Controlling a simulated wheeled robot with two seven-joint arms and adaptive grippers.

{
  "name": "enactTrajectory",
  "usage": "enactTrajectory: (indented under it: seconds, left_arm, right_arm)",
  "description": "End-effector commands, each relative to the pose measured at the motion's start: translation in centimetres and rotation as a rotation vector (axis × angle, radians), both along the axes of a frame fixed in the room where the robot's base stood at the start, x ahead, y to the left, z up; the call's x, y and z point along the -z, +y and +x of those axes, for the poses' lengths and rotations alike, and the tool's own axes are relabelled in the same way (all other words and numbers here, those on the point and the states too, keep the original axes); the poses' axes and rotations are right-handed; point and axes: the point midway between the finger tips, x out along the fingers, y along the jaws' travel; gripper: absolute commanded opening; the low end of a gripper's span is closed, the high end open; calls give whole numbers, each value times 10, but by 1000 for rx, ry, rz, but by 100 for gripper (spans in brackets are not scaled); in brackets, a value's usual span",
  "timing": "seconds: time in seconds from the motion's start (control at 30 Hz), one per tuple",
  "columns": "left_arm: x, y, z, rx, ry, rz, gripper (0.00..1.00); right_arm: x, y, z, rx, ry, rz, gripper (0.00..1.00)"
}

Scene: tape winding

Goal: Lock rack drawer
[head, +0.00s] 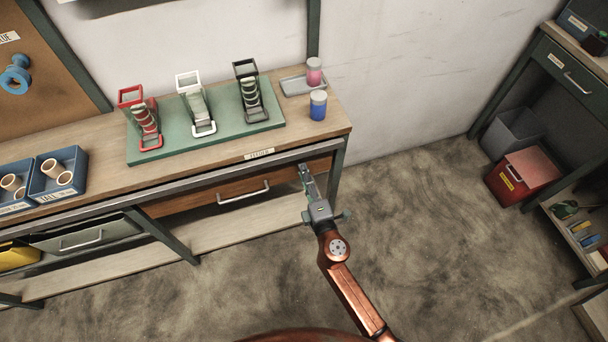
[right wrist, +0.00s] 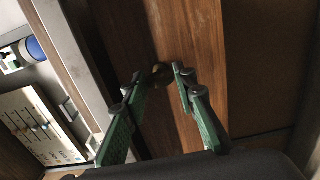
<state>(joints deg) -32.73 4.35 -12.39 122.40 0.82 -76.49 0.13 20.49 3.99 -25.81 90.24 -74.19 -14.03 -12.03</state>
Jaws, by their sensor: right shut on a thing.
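The wooden rack drawer (head: 190,203) is under the workbench top in the head view, with a pale bar handle (head: 243,193) on its front. It looks pushed in. My right gripper (head: 303,170) is at the right end of the drawer front. In the right wrist view, a small round brass lock piece (right wrist: 158,74) sits on the wood between the fingertips of this gripper (right wrist: 160,75). The gripper is shut on it, and the fingers partly flank it. Its turn position cannot be told. My left gripper is not in view.
On the workbench (head: 95,155) stand a green board (head: 220,135) with three winding racks, a blue jar (head: 318,105) and a pink jar (head: 314,72) on a tray. Blue bins with rolls are at the left. A red box (head: 520,175) stands at right. The floor between is clear.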

Motion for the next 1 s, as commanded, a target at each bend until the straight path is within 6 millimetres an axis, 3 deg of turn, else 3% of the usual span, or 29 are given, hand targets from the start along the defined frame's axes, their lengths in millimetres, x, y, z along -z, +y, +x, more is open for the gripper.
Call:
enactTrajectory:
  seconds: [0.3, 0.63, 0.77, 1.0]
  left_arm:
    - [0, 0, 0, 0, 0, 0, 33]
    - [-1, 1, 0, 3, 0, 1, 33]
    - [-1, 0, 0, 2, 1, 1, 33]
    - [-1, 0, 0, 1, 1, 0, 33]
  right_arm:
    - [1, 0, 0, -1, 1, 0, 44]
    - [1, -2, -5, 0, 1, 0, 44]
    - [1, -7, -21, 0, 2, 0, 44]
    - [2, -23, -70, 0, 3, 0, 44]
